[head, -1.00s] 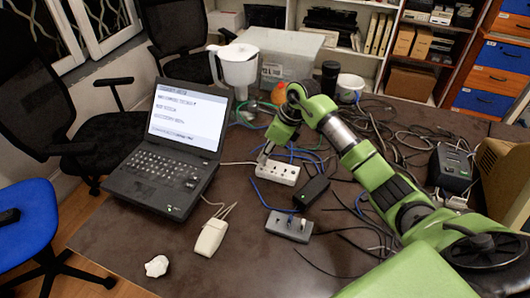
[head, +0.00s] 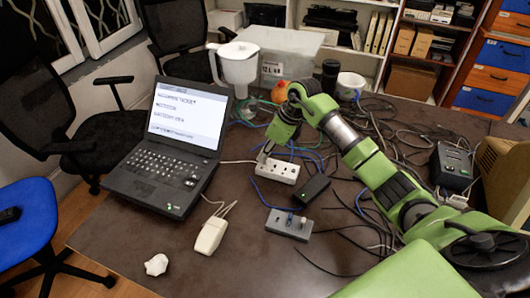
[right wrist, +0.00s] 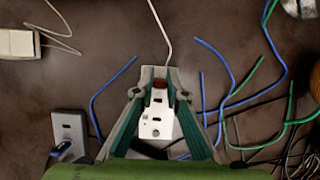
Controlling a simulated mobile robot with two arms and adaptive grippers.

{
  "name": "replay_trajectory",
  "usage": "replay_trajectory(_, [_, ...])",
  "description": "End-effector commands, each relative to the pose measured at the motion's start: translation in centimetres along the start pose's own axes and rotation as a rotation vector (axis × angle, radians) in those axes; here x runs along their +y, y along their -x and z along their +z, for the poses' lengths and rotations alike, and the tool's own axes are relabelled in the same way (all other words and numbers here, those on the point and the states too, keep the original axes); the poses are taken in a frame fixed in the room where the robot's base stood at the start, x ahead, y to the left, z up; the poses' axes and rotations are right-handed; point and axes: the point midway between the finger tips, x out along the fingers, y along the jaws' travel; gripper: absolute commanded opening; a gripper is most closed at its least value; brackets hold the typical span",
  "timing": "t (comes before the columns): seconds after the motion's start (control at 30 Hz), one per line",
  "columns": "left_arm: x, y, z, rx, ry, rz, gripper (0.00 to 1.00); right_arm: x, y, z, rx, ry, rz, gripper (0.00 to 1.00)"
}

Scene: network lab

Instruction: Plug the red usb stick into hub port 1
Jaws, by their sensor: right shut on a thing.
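My right gripper (head: 265,154) is at the far end of a white block with several openings (head: 278,171). The stick does not show in the head view. My left gripper is out of view.
An open laptop (head: 160,165) stands left of the white block, and a pale mouse-like device (head: 210,237) lies in front. A black adapter (head: 312,188) and many loose cables lie to the right. The table's front left is mostly clear, with a crumpled white lump (head: 156,264).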

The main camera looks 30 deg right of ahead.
Motion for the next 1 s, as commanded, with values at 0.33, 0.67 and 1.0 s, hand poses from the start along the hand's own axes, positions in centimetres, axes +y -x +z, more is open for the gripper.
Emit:
replay_trajectory(0.33, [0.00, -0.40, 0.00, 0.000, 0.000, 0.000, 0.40, -0.04, -0.42, -0.22, 0.001, 0.000, 0.000, 0.03])
replay_trajectory(0.67, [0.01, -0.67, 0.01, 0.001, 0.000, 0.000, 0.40, 0.00, -0.76, -0.32, 0.000, 0.000, 0.000, 0.03])
replay_trajectory(1.0, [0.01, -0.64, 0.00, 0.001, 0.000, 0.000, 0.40, -0.01, -0.73, -0.32, 0.000, 0.000, 0.000, 0.03])
